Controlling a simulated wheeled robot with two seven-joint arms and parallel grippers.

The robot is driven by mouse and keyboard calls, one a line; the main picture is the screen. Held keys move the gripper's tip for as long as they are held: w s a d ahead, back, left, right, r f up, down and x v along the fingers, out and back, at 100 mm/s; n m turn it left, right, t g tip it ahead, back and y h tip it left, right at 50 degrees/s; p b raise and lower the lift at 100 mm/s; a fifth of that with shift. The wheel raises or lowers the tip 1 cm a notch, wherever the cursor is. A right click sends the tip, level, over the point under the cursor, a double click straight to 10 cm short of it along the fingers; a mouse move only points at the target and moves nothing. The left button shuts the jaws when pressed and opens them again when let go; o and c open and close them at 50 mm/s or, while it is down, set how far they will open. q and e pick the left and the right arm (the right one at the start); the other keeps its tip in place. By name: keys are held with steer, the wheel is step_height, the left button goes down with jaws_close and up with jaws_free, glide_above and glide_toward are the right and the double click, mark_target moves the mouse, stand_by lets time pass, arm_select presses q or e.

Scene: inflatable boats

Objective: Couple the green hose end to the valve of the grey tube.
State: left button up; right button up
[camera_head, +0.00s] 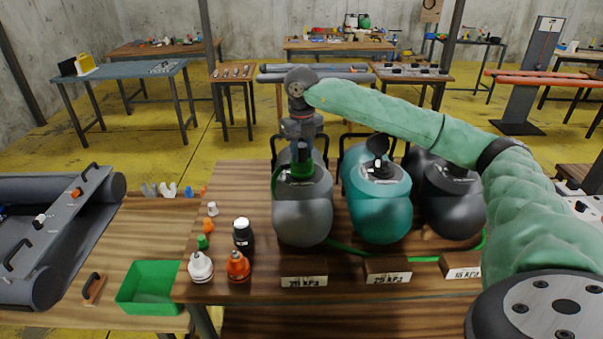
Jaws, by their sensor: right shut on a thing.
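The grey tube (302,216) stands upright on the wooden bench, left of a teal tube (382,212) and a black tube (448,205). My right gripper (298,150) points down over the top of the grey tube. It is shut on the green hose end (293,170), which sits right at the tube's top. The grey tube's valve is hidden by the hose end and gripper, so I cannot tell whether they are joined. The green hose (345,249) runs along the bench behind the label blocks. My left gripper is out of view.
Label blocks (304,274) stand before the tubes. Small bottles, including an orange one (237,267) and a black one (243,237), stand at the left. A green tray (150,288) and a dark grey inflatable boat (52,240) are further left. My right arm spans above the teal and black tubes.

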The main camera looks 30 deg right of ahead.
steer(key=o, duration=1.1)
steer(key=shift+r+p, duration=1.4)
steer(key=shift+r, duration=2.45)
